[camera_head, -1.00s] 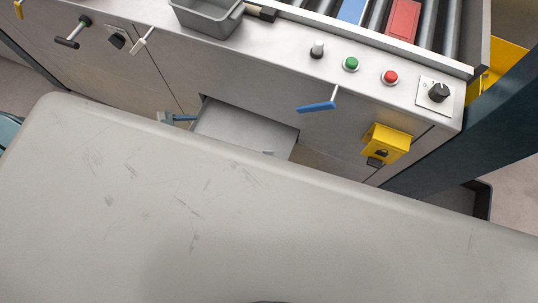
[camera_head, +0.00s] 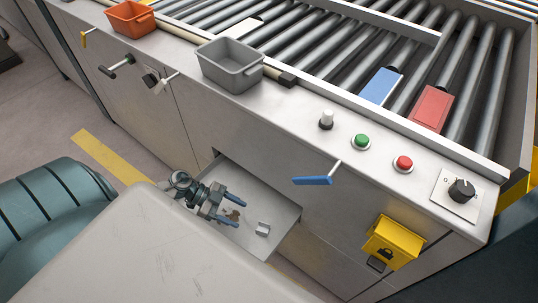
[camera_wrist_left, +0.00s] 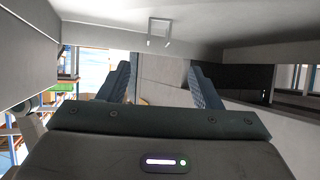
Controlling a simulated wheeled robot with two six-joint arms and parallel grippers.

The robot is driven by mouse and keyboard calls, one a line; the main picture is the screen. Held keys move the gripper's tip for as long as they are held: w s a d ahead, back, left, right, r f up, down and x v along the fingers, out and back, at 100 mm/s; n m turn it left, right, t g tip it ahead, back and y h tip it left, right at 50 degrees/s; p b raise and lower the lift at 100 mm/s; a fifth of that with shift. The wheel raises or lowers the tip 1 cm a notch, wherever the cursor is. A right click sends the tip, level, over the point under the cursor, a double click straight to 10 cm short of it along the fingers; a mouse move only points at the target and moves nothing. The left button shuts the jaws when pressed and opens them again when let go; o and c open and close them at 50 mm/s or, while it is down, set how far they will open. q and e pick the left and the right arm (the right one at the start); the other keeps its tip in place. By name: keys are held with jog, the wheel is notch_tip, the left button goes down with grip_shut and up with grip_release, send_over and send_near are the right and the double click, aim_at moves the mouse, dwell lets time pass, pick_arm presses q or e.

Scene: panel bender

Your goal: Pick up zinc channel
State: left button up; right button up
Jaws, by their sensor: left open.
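A small light-grey channel piece (camera_head: 263,229) lies in the open drawer (camera_head: 284,216) of the machine front. It also shows as a pale U-shaped piece (camera_wrist_left: 160,29) at the top middle of the left wrist view. My left gripper (camera_head: 239,213) is in the drawer area, its two blue fingers apart, pointing toward the channel. The channel is a short way beyond the fingertips and not between them. A small brown patch (camera_head: 233,215) shows between the fingers. In the left wrist view the open fingers (camera_wrist_left: 160,80) have nothing held between them. My right gripper is not in view.
A blue handle (camera_head: 313,181) juts out above the drawer, and a yellow lock box (camera_head: 393,242) is to its right. A grey bin (camera_head: 230,68), an orange bin (camera_head: 130,20) and buttons stand on the ledge. Rollers carry a blue block (camera_head: 382,87) and a red block (camera_head: 432,108).

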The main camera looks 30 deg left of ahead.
aim_at(263, 227)
pick_arm(q)
jog(key=shift+w+d+f, duration=0.15)
jog(key=shift+d+f, duration=0.15)
jog(key=shift+d, duration=0.05)
jog(key=x, duration=0.4)
jog(key=shift+d+p, duration=0.15)
jog(key=shift+p, duration=0.15)
jog(key=x, duration=0.5)
jog(key=shift+d+f+p, duration=0.2)
jog(key=shift+d+p, duration=0.1)
jog(key=shift+p, duration=0.1)
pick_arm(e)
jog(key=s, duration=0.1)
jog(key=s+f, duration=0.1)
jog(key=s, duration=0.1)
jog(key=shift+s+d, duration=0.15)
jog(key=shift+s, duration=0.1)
pick_arm(q)
jog(key=c, duration=1.1)
